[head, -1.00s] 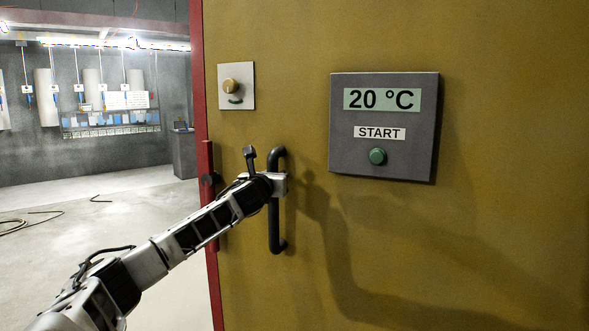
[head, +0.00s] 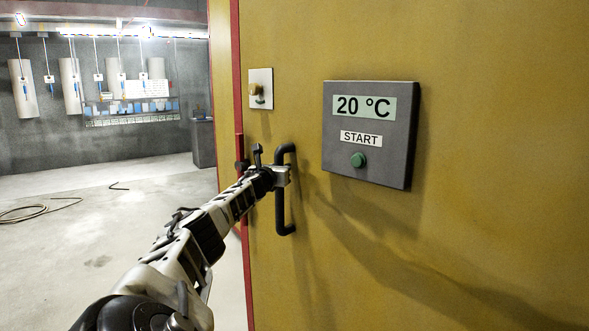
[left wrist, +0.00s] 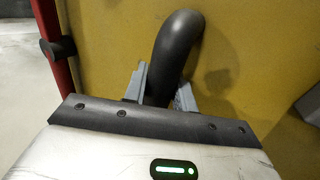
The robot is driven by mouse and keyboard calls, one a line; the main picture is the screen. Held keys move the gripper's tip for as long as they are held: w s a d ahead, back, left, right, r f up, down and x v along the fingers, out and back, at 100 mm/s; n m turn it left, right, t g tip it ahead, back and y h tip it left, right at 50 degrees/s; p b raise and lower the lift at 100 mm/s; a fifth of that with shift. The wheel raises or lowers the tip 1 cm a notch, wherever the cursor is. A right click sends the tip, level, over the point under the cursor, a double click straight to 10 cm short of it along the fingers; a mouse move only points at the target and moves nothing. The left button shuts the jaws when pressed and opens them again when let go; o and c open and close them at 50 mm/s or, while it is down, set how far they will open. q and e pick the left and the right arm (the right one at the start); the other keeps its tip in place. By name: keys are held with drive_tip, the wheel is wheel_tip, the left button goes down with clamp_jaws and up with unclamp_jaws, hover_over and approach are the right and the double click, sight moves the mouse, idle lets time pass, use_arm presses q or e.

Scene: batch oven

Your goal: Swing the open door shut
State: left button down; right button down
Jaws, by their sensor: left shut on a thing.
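The yellow door (head: 480,200) fills the right of the head view and stands at an angle to me, with a red strip (head: 236,90) along its left edge. Its black bar handle (head: 280,205) is upright near that edge. My left gripper (head: 283,176) is shut on the upper part of the handle. In the left wrist view the grey fingers (left wrist: 160,88) sit on both sides of the handle's curved top (left wrist: 175,50); the lower part of the bar is hidden. My right gripper is not in view.
A grey panel (head: 400,160) reading 20 °C and START, with a green button (head: 358,160), is on the door. A small knob plate (head: 261,88) is above the handle. Open floor (head: 100,220) lies left, with a hose (head: 35,211) on it.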

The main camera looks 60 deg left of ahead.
use_arm(q)
drive_tip(key=shift+w, duration=0.6)
drive_tip(key=shift+f, duration=0.1)
drive_tip(key=c, duration=1.2)
unclamp_jaws()
drive_tip(key=shift+w, duration=0.1)
